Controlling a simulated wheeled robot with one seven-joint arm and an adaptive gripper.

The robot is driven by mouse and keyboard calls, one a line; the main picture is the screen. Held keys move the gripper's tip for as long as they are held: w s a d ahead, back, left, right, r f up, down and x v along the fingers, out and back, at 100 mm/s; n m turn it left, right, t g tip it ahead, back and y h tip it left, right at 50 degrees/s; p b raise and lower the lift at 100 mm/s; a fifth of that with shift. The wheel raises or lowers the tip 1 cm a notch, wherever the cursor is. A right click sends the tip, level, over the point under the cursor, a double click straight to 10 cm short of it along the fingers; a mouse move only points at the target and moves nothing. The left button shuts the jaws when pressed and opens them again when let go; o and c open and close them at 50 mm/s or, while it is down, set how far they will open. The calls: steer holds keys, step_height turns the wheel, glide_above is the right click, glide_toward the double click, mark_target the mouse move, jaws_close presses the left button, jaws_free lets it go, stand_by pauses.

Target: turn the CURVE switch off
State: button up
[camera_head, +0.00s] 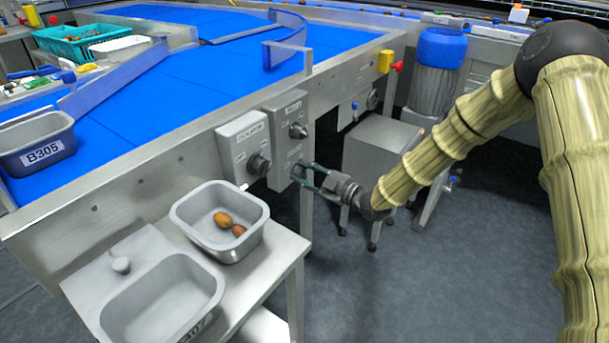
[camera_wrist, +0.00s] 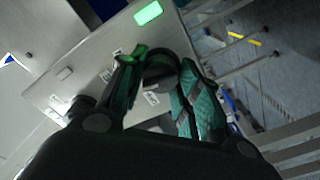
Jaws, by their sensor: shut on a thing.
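A tall grey switch box (camera_head: 291,112) is mounted on the side of the conveyor frame. It has an upper dark rotary knob (camera_head: 298,130) and a lower position where my gripper (camera_head: 302,174) is. In the wrist view my gripper's green-padded fingers (camera_wrist: 160,88) are on either side of a dark round knob (camera_wrist: 160,72), shut on it. The lower knob is mostly hidden by the fingers in the head view. The lettering is too small to read, so I cannot confirm which knob is CURVE. A green light (camera_wrist: 148,12) glows on the panel in the wrist view.
A second grey switch box (camera_head: 243,147) with a dark knob (camera_head: 259,164) is just left. A metal bin (camera_head: 190,213) with two dates stands on the bench below. A grey box stand (camera_head: 381,142) and a blue-topped motor (camera_head: 440,48) are to the right. Floor in front is open.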

steer(key=n+b, duration=0.2)
steer(key=n, duration=0.4)
steer(key=shift+f+n, duration=0.15)
steer(key=shift+n, duration=0.15)
steer(key=n+b, duration=0.2)
steer(key=n, duration=0.2)
steer(key=shift+n+b, duration=0.35)
steer(key=shift+n, duration=0.05)
steer(key=o, duration=1)
steer(key=shift+o, duration=0.2)
steer(key=v, duration=1.2)
